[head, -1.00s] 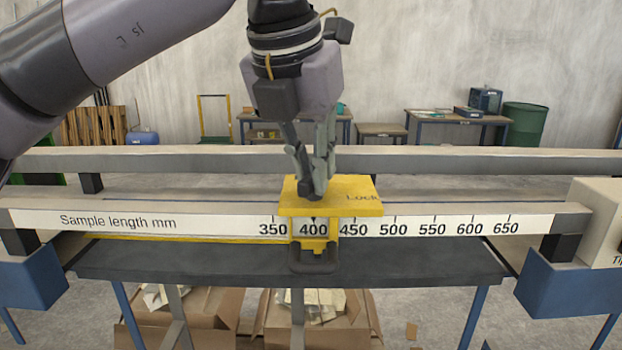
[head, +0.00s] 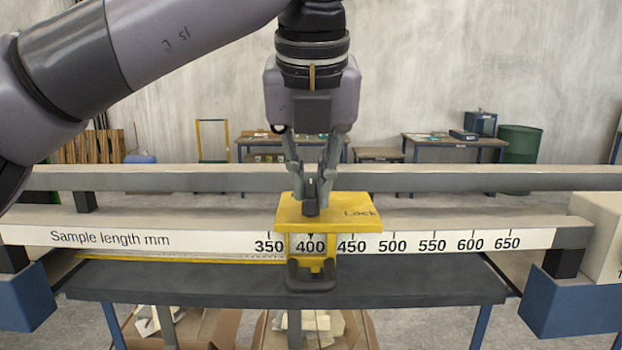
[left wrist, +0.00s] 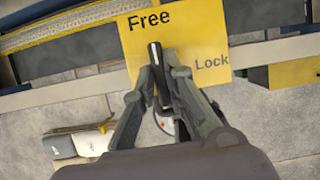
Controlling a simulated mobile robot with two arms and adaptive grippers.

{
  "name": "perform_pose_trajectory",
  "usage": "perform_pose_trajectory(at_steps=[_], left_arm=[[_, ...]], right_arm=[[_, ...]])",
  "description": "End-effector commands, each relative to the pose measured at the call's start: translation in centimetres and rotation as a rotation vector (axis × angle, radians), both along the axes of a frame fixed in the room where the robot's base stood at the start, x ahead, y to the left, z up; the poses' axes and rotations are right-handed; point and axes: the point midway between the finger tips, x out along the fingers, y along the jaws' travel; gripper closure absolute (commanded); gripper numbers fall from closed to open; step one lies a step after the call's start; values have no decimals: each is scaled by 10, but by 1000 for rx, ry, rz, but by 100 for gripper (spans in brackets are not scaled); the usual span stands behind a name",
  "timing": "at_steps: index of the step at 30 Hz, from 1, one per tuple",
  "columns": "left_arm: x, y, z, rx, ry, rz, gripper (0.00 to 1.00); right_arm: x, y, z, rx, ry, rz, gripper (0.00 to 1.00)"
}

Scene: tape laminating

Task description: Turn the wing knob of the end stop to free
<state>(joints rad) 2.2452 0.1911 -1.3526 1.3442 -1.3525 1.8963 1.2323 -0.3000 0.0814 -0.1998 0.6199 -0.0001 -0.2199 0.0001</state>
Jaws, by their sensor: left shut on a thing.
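The end stop (head: 350,208) is a yellow block on the rail, with its pointer at about 400 on the scale. Its black wing knob (left wrist: 155,60) stands on the yellow top plate (left wrist: 205,50), which is marked "Free" and "Lock". In the left wrist view the wing's long side points towards the word "Free", and "Lock" lies off to the right. My left gripper (head: 311,205) comes down from above and is shut on the knob, one finger on each side. In the head view the fingers hide part of the knob. My right gripper is in neither view.
The rail with the white "Sample length mm" scale (head: 200,242) runs across the front, and a second grey rail (head: 480,181) lies behind it. A pale box (head: 602,235) stands at the right end. Work tables and a green barrel (head: 519,146) are far behind.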

Motion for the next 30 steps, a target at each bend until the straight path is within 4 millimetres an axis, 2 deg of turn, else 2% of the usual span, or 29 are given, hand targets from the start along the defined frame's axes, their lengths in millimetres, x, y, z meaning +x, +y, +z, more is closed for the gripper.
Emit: perform_pose_trajectory(at_steps=[7,8,16,25,30], left_arm=[[1,1,1,-3,-2,4,100],[1,1,1,-3,-2,4,86],[0,0,0,-2,-1,1,68],[0,0,1,-1,0,1,68],[-6,-1,17,-2,-3,0,68]], right_arm=[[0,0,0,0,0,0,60],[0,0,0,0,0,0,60],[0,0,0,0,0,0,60],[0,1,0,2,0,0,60],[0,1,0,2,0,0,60]])
